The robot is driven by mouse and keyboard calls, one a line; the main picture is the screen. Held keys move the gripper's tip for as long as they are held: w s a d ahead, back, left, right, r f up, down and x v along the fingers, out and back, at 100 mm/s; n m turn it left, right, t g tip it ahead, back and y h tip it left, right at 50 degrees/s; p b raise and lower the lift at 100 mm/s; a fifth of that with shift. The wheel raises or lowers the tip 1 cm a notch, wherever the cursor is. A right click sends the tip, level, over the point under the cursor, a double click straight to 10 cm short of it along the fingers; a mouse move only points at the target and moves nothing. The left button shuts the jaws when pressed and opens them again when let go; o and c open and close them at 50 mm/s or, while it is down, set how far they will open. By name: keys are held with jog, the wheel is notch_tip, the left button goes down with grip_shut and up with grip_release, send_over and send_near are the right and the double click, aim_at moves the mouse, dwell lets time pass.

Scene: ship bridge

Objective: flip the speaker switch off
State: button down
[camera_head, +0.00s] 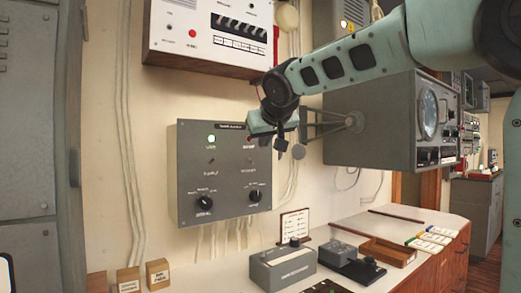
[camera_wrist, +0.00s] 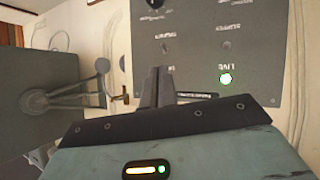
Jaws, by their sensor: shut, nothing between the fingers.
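A grey control panel (camera_head: 227,180) hangs on the wall; it also shows upside down in the wrist view (camera_wrist: 195,60). A lit green lamp (camera_head: 211,139) is at its upper left; the wrist view shows it too (camera_wrist: 226,78). Two small toggles, a left one (camera_head: 211,160) and a right one (camera_head: 249,159), sit below the lamp row. Their labels are too small to tell which is the speaker switch. My gripper (camera_head: 281,147) is at the panel's upper right edge, empty, its fingers (camera_wrist: 157,72) shut together. Contact with the panel cannot be told.
Two black knobs, left (camera_head: 204,203) and right (camera_head: 255,195), are low on the panel. A grey radar unit (camera_head: 375,120) on a bracket (camera_head: 340,124) stands close right of my gripper. A white box (camera_head: 210,40) hangs above. A desk (camera_head: 225,275) with small boxes lies below.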

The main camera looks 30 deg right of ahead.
jog(key=shift+f+v, duration=0.2)
jog(key=shift+v, duration=0.8)
jog(key=shift+s+a+f, duration=0.1)
jog(key=shift+s, duration=0.05)
jog(key=s+a+f+n+g+y+p, duration=0.25)
jog(key=s+a+f, duration=0.25)
jog(key=a+f, duration=0.45)
jog(key=s+a+f+n+g+y+p, duration=0.25)
jog(key=s+a+f, duration=0.25)
jog(key=a+f, duration=0.4)
jog(key=s+a+f+n+g, duration=0.1)
jog(key=s+a+f+g, duration=0.1)
jog(key=s, duration=0.5)
jog(key=s+a+f+n+g+p, duration=0.1)
jog(key=s+a+f+n+g, duration=0.1)
jog(key=s+f, duration=0.3)
jog(key=s+a+f+n+g+p, duration=0.1)
jog(key=s+f, duration=0.3)
jog(key=s, duration=0.5)
jog(key=shift+s+a+g, duration=0.25)
jog(key=shift+a+g, duration=0.3)
jog(key=shift+g, duration=0.05)
